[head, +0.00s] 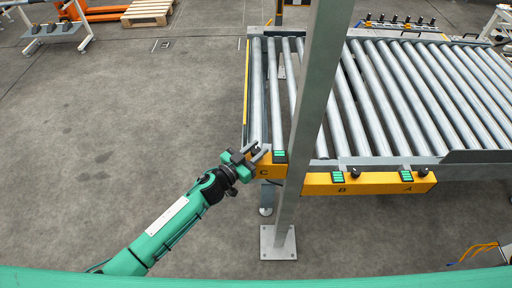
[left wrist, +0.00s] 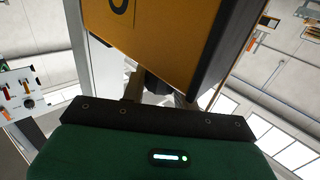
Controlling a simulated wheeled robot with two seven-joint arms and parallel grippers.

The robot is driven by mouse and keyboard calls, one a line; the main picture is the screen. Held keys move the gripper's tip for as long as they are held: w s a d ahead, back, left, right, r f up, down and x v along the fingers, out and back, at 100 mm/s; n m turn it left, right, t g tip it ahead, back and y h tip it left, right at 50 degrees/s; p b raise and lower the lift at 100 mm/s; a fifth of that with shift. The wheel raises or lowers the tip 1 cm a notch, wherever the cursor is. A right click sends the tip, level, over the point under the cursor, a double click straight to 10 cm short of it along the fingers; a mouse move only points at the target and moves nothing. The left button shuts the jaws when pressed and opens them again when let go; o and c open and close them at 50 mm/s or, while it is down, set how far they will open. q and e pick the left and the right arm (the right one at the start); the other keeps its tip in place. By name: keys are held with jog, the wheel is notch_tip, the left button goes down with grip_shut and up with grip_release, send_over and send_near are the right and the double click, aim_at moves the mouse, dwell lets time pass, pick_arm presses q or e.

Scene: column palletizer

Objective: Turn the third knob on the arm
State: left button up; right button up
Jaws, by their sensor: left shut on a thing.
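A yellow arm runs along the front of the roller conveyor, with sections lettered C (head: 263,172), B (head: 341,190) and A (head: 407,188). Black knobs stand at B (head: 356,171) and A (head: 423,171), each beside a small green display. My left gripper (head: 257,154) is at the top of section C, left of its green display (head: 280,155). The left wrist view shows the yellow C block (left wrist: 160,40) close up, with my gripper's fingers (left wrist: 158,93) shut on the dark knob (left wrist: 154,84) there, which is mostly hidden. My right gripper is not in view.
A grey post (head: 307,110) stands just right of section C, on a floor plate (head: 278,242). The roller conveyor (head: 395,95) lies behind the yellow arm. A pallet (head: 147,12) lies far back.

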pick_arm(q)
jog(key=shift+w+a+r+m+g+h+p, duration=0.1)
jog(key=shift+m+g+h+p, duration=0.1)
jog(key=shift+m+g+h, duration=0.3)
jog(key=shift+w+r+m+g+h+p, duration=0.1)
jog(key=shift+m+g+h+p, duration=0.05)
jog(key=shift+m+g+h, duration=0.35)
jog(key=shift+f+m+g+h, duration=0.1)
jog(key=shift+m+g+h, duration=0.25)
jog(key=shift+g, duration=0.35)
jog(key=m+g+h, duration=0.1)
jog(key=g, duration=0.1)
jog(key=m+g+h+b, duration=0.1)
jog(key=m+g, duration=0.1)
jog(key=shift+f, duration=0.2)
jog(key=m+g+b, duration=0.2)
jog(key=g, duration=0.1)
jog(key=m+g+b, duration=0.1)
jog(key=g+b, duration=0.1)
jog(key=g, duration=0.1)
jog(key=shift+s+f+m+h+b, duration=0.1)
jog(key=shift+m+h+b, duration=0.25)
jog(key=shift+r+m+g+b, duration=0.2)
jog(key=shift+m+g+b, duration=0.8)
jog(key=shift+g, duration=0.4)
jog(key=shift+s, duration=0.1)
jog(key=o, duration=0.9)
jog(key=shift+o, duration=0.2)
